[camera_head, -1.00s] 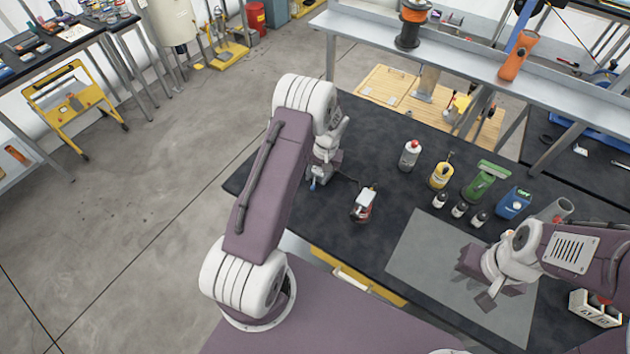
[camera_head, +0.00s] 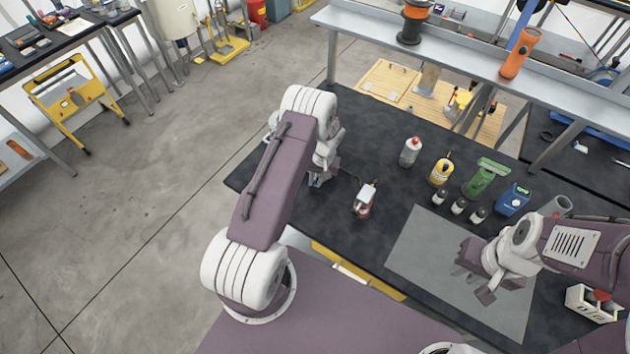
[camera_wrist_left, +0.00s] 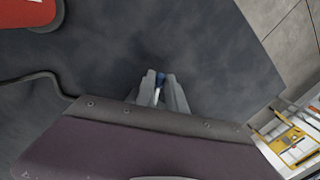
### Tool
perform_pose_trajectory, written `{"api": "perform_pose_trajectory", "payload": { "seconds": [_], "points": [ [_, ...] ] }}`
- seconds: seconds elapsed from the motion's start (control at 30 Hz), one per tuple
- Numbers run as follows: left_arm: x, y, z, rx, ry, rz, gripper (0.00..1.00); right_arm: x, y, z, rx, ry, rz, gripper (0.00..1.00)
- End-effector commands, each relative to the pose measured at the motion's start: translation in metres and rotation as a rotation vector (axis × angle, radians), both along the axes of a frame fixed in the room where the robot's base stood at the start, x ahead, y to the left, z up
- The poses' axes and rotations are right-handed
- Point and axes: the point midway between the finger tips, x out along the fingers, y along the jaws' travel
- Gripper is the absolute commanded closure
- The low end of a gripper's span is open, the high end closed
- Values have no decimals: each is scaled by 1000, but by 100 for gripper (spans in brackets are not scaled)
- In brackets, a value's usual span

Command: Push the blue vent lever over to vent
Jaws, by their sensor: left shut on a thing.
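My left gripper (camera_wrist_left: 161,90) is shut on a small blue piece (camera_wrist_left: 160,78) with a pale stem, which looks like the blue vent lever. Only its tip and part of the stem show between the fingers; which way it leans is unclear. In the head view my left gripper (camera_head: 316,181) is low over the left end of the dark table, largely hidden by its own wrist, and the blue piece cannot be made out there. My right gripper (camera_head: 484,287) hangs over the grey mat, apart from the bottles; its finger gap is unclear.
A red and white device (camera_head: 364,200) with a dark cable stands just right of my left gripper. A white bottle (camera_head: 411,152), yellow can (camera_head: 441,171), green item (camera_head: 486,178) and blue box (camera_head: 512,199) stand farther right. The grey mat (camera_head: 425,255) is mostly clear.

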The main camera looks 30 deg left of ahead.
Motion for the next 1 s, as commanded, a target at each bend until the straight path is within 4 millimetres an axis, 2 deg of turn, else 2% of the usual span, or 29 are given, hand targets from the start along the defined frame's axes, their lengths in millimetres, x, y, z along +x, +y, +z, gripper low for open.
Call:
{"api": "perform_pose_trajectory", "payload": {
  "seconds": [0.03,0.13,0.47,0.5,0.57,0.87,1.0],
  "points": [
    [3,-2,-8,1,-5,40,100,0,0,-17,0,1,0,76],
    [5,-5,-6,1,-5,124,100,0,0,-28,0,1,0,76],
    [5,-7,0,0,-2,168,100,0,0,-27,0,1,0,76],
    [5,-7,0,0,-1,167,80,0,0,-27,0,1,0,76],
    [5,-7,0,0,-1,167,63,0,0,-27,0,1,0,76],
    [5,-7,0,0,-2,167,63,0,0,-27,0,1,0,76],
    [8,-10,16,1,-7,167,63,0,0,-36,0,1,0,76]
  ]
}}
